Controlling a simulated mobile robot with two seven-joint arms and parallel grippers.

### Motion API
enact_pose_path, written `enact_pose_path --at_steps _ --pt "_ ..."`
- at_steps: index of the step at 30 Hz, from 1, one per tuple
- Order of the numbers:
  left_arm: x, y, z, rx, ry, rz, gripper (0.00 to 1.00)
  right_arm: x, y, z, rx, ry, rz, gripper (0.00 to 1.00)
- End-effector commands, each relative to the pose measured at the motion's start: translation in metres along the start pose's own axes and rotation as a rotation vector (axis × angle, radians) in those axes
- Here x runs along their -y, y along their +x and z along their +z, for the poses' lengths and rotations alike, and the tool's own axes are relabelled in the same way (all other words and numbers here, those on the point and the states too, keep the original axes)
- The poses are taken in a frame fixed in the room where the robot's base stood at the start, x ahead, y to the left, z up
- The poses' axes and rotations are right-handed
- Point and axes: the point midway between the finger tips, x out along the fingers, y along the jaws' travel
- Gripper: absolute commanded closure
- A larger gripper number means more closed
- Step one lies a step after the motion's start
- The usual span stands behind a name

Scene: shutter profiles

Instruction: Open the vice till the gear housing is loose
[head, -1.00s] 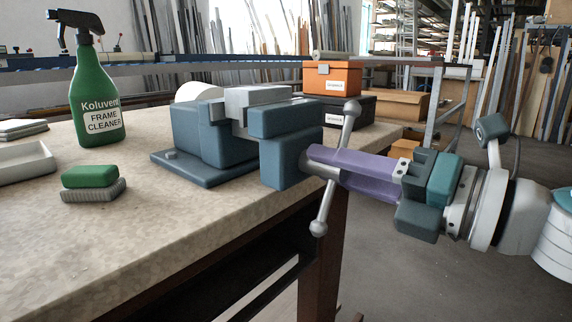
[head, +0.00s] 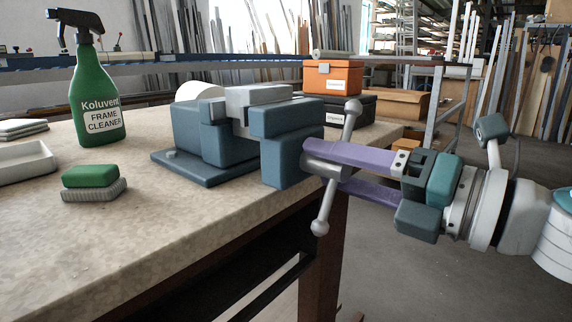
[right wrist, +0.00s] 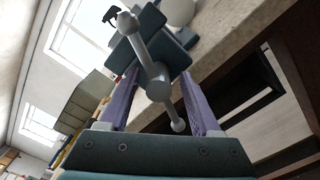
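The blue-grey vice (head: 215,140) stands at the table's right edge. A light grey block, seemingly the gear housing (head: 257,96), sits between its jaws; I cannot tell whether it is clamped. The vice's bar handle (head: 325,200) has ball ends and runs steeply, slightly tilted, through the screw hub. My right gripper (head: 322,165) has its purple fingers apart, one on each side of the hub. In the right wrist view the hub (right wrist: 157,84) lies between the spread fingers of the gripper (right wrist: 155,100), with gaps visible at both sides. My left gripper is out of view.
A green spray bottle (head: 95,95), a green-topped sponge or brush (head: 92,180) and a pale tray (head: 25,163) are on the table's left. An orange box (head: 331,78) on a black case (head: 345,108) stands behind the vice. The front tabletop is clear.

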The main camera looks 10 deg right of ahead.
Motion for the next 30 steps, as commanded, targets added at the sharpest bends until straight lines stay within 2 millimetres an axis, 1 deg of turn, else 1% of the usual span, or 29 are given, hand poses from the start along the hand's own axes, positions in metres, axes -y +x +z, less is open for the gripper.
enact_pose_path --at_steps 5,8,11,21,24,30 --pt "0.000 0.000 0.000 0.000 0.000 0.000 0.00 -0.001 0.000 0.001 0.001 0.000 0.002 0.36" --pt "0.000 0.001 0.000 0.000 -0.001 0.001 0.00 0.000 -0.004 0.001 0.001 0.000 0.001 0.36" --pt "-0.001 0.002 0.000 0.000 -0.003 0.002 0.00 0.001 -0.016 -0.001 0.000 0.003 0.000 0.36" --pt "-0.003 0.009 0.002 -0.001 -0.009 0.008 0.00 0.001 -0.074 -0.002 -0.002 0.003 -0.002 0.36" --pt "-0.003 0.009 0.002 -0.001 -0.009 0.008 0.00 0.001 -0.086 -0.001 -0.001 0.003 -0.001 0.36" --pt "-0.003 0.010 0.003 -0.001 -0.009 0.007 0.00 0.000 -0.098 0.000 0.000 0.000 0.001 0.36"
